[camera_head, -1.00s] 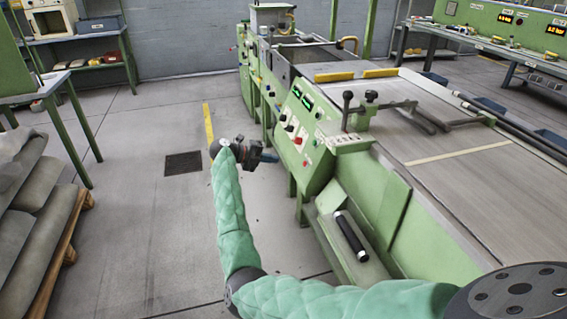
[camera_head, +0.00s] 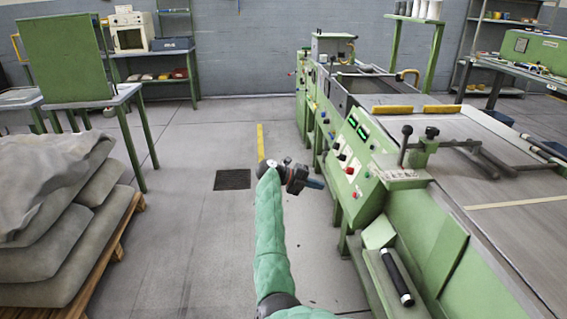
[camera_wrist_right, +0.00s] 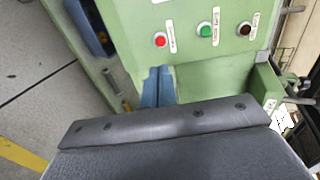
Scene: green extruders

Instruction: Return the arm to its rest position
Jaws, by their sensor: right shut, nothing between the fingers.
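My right gripper (camera_head: 316,184) is at the end of my green-sleeved right arm (camera_head: 270,240), in front of the left side of the green machine's control panel (camera_head: 358,160). Its blue fingers also show in the right wrist view (camera_wrist_right: 158,87), pressed together with nothing between them. Behind them in that view are a red button (camera_wrist_right: 160,40), a green button (camera_wrist_right: 205,28) and a dark red button (camera_wrist_right: 245,28) on the green panel. I cannot tell the exact gap between the fingers and the panel. My left gripper is in neither view.
The green machine (camera_head: 425,225) fills the right side, with black knobs on levers and a black handle (camera_head: 396,277) low down. Grey sacks (camera_head: 50,220) lie on a wooden pallet (camera_head: 110,260) at left. The floor between, with a dark grate (camera_head: 232,180), is clear.

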